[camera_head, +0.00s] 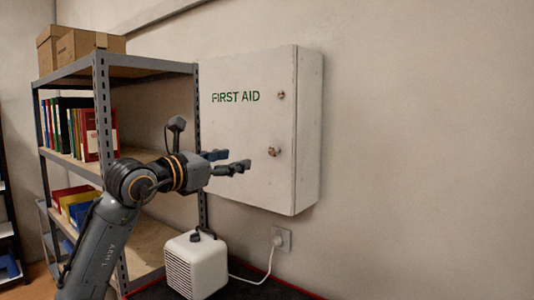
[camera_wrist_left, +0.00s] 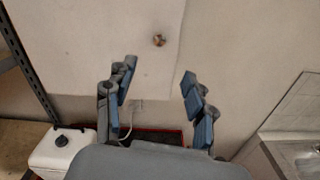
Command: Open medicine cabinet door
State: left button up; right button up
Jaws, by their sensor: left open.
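The white medicine cabinet (camera_head: 250,135) hangs on the wall, marked FIRST AID in green. Its door looks shut. Two small knobs or latches sit near the door's right edge, an upper one (camera_head: 281,94) and a lower one (camera_head: 274,151). My left gripper (camera_head: 240,161) is open and empty in front of the lower part of the door, left of the lower knob in the head view. In the left wrist view the open fingers (camera_wrist_left: 158,92) point toward the door (camera_wrist_left: 110,40), and one knob (camera_wrist_left: 159,40) shows beyond and between them. My right gripper is not in view.
A metal shelf unit (camera_head: 103,100) with binders and cardboard boxes (camera_head: 85,47) stands left of the cabinet, beside my left arm. A white heater-like box (camera_head: 197,265) with a cord to a wall socket (camera_head: 282,239) sits below. The wall to the right is clear.

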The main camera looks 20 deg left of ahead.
aim_at(271, 152)
pick_arm(q)
jog(key=p+x, duration=0.6)
jog(key=x, duration=0.7)
jog(key=shift+w+d+f, duration=0.1)
jog(key=shift+w, duration=0.3)
grip_shut()
